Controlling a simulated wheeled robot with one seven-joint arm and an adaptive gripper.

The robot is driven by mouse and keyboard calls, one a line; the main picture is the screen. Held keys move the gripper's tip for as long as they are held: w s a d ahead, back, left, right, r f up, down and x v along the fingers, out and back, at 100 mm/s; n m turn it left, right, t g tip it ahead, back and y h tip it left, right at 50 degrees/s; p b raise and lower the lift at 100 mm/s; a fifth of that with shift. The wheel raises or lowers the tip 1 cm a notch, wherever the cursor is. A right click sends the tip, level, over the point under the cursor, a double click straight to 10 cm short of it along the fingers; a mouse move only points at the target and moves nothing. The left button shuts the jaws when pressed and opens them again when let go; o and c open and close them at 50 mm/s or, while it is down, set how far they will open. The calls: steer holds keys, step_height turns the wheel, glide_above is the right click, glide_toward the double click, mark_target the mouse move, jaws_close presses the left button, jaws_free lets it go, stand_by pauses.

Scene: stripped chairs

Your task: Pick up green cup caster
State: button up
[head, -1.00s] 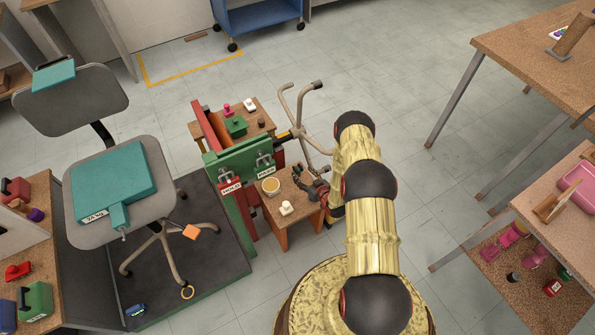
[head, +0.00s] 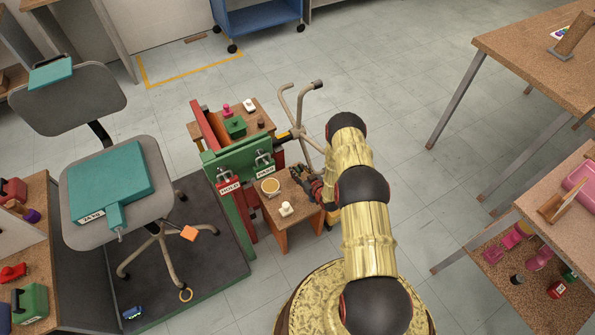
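I cannot pick out a green cup caster for certain; everything small is only a few pixels wide. A green block-like object (head: 235,126) sits on the far low wooden table (head: 203,131), behind the green panel. My gripper (head: 299,174) is low over the right side of the near wooden stool (head: 274,215), right of a round tan-filled cup (head: 270,186) and apart from it. A white caster-like piece (head: 286,209) stands on the stool's front. My gripper's dark fingers are too small to judge their opening or any hold.
A metal forked stand (head: 300,115) rises just behind my gripper. A grey chair (head: 115,190) with teal pads is at left. Wooden tables (head: 545,60) are at right; the floor between is clear.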

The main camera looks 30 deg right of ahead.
steer(key=c, duration=0.7)
steer(key=shift+c, duration=0.4)
steer(key=shift+r, duration=0.1)
